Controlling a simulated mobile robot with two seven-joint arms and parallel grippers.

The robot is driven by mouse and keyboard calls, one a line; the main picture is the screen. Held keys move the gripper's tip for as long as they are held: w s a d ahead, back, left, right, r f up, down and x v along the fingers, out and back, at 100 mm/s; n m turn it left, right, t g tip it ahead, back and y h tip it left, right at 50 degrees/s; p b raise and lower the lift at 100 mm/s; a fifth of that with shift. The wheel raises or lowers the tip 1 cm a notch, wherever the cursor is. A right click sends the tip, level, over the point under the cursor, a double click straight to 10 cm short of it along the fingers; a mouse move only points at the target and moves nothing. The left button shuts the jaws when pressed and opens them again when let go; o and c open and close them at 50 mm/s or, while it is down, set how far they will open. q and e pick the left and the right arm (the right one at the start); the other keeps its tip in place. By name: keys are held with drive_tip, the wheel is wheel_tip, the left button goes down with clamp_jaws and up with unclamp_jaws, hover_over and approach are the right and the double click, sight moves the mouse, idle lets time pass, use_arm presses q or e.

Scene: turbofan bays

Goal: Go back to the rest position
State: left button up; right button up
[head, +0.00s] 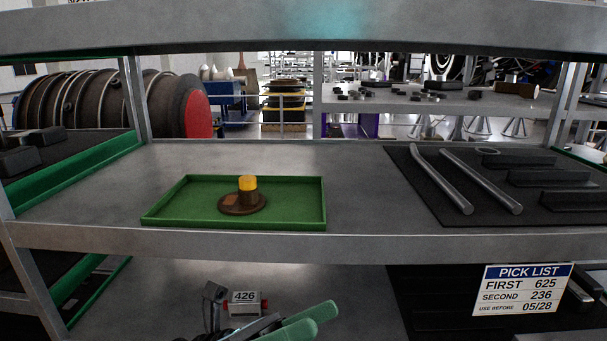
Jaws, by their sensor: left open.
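My left gripper (316,317) shows at the bottom edge of the head view, left of the middle. Its two green-tipped fingers point to the right and slightly up, and they are open with nothing seen between them. The gripper is in front of the lower shelf (345,280), below the front edge of the middle shelf. The rest of my left arm is cut off by the frame. My right gripper is not in view.
A green tray (290,205) with a brown, yellow-topped part (247,198) sits on the middle shelf. Two grey bars (480,182) lie on a black mat (425,190). A "426" tag (244,297) is close behind my gripper. A pick list sign (522,290) hangs right.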

use_arm(q)
drive_tip(key=w+a+f+n+t+y+p, duration=0.1)
drive_tip(key=a+f+n+t+y, duration=0.45)
drive_tip(key=n, duration=0.55)
drive_tip(key=a+f+n+t+y+p, duration=0.1)
drive_tip(key=a+f+n+t+y, duration=0.1)
drive_tip(key=f+n+t+y, duration=0.6)
drive_tip(key=w+a+f+n+t+y+p, duration=0.1)
drive_tip(key=a+f+n+t+y, duration=0.3)
drive_tip(key=f+n, duration=0.7)
drive_tip(key=s+a+f+n+g+y, duration=0.2)
drive_tip(key=s+a+f+n+g, duration=0.2)
drive_tip(key=s+f+n, duration=0.3)
drive_tip(key=s+a+f+n+g+y+p, duration=0.1)
drive_tip(key=s+a+f+n+g+y, duration=0.2)
drive_tip(key=s+f+n, duration=0.5)
drive_tip(key=s+a+f+g, duration=0.1)
drive_tip(key=s+f, duration=0.2)
drive_tip(key=s, duration=0.5)
drive_tip(key=shift+s+a+f, duration=0.2)
drive_tip(key=shift+s+a, duration=0.15)
drive_tip(key=shift+a, duration=0.05)
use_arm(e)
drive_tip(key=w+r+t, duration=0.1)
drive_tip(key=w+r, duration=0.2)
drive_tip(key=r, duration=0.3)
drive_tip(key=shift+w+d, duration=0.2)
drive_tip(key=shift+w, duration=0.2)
use_arm(q)
drive_tip(key=shift+y, duration=0.25)
